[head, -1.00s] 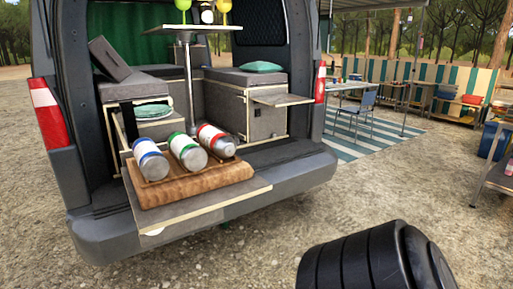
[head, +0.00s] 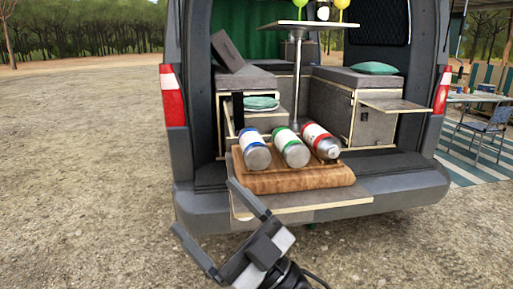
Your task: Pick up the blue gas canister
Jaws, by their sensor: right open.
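The blue gas canister (head: 254,150) is a silver cylinder with a blue and white band. It lies leftmost on a wooden board (head: 330,177) on the van's pull-out tailgate shelf (head: 322,203). A green-banded canister (head: 291,147) and a red-banded canister (head: 320,141) lie to its right on the same board. My right gripper (head: 203,205) is open and empty, with its two fingers spread. In the picture it is below and left of the blue canister, in front of the shelf and apart from the canister. My left gripper is out of view.
The van bumper (head: 400,192) runs beneath and beside the shelf. Inside are a small pedestal table (head: 297,25), grey box benches and a green plate stack (head: 261,103). Open gravel (head: 80,150) lies left of the van. A folding chair (head: 490,128) stands at right.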

